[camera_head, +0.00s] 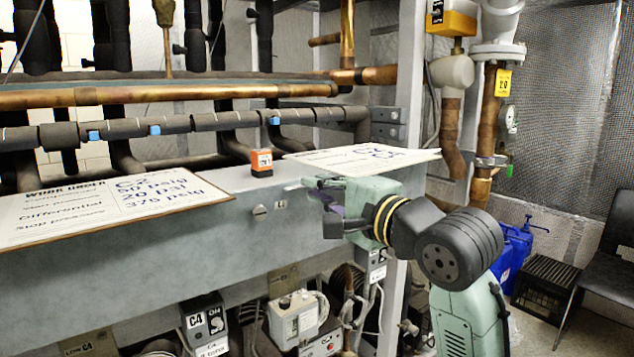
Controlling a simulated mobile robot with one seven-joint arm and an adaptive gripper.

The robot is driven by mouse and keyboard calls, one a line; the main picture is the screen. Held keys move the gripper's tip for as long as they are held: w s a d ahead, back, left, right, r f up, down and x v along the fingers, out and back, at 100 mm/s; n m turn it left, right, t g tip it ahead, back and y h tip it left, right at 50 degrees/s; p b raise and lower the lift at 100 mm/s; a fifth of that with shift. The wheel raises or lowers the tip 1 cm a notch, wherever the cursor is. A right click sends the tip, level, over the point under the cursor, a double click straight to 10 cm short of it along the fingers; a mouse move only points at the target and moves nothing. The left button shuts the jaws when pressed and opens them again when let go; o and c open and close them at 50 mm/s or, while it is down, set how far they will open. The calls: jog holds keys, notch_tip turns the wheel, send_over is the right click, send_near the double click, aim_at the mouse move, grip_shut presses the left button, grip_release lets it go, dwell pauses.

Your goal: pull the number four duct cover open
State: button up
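A long grey metal duct face (110,275) runs across the middle of the head view, with a round screw-like fastener (260,210) on it. I see no number four on this face, and I cannot tell which part is the number four cover. A C4 label is on a small dark box (204,322) below the duct. My gripper (318,203) is in front of the duct's right end, pointing left, to the right of the fastener. Its dark fingers are partly hidden and seen at an angle. I see nothing held, and whether it touches the duct is unclear.
Signboards lie on the ledge at left (110,205) and behind my gripper (365,158). A small orange-black block (262,163) stands between them. Copper and black pipes run behind. Blue jugs (515,250), a black crate (545,283) and a chair (612,250) stand at right.

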jog(key=shift+w+a, duration=0.4)
jog(key=shift+w, duration=0.15)
jog(key=shift+c, duration=0.6)
grip_shut()
jog(key=shift+f, duration=0.1)
